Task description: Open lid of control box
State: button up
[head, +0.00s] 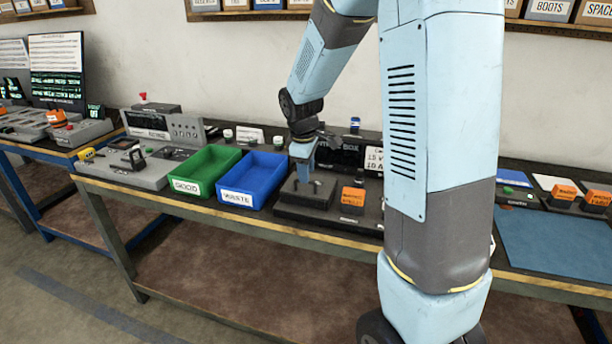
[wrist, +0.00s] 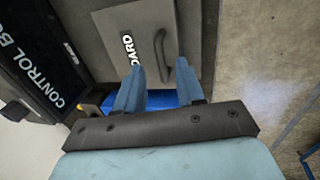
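The control box (head: 290,211) is a low dark block on the bench, right of the blue bin, with a raised dark lid on top. In the wrist view the grey lid (wrist: 112,48) lies flat, bearing partly hidden white lettering and a dark curved handle (wrist: 160,48). The lid looks closed. My gripper (head: 303,162) points down just above the lid. In the wrist view my gripper (wrist: 158,70) has its two blue fingers apart, with the near end of the handle appearing between the tips. Whether they touch it cannot be told.
A black "CONTROL BOX" sign (wrist: 38,68) stands behind the box. An orange block (head: 353,196) sits at its right. Blue "WASTE" (head: 252,181) and green "GOOD" (head: 203,172) bins stand at its left. My arm hides part of the bench.

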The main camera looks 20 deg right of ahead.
jog(key=shift+w+d+f, duration=0.1)
jog(key=shift+w+f, duration=0.1)
jog(key=shift+f, duration=0.9)
jog(key=shift+c, duration=0.2)
grip_shut()
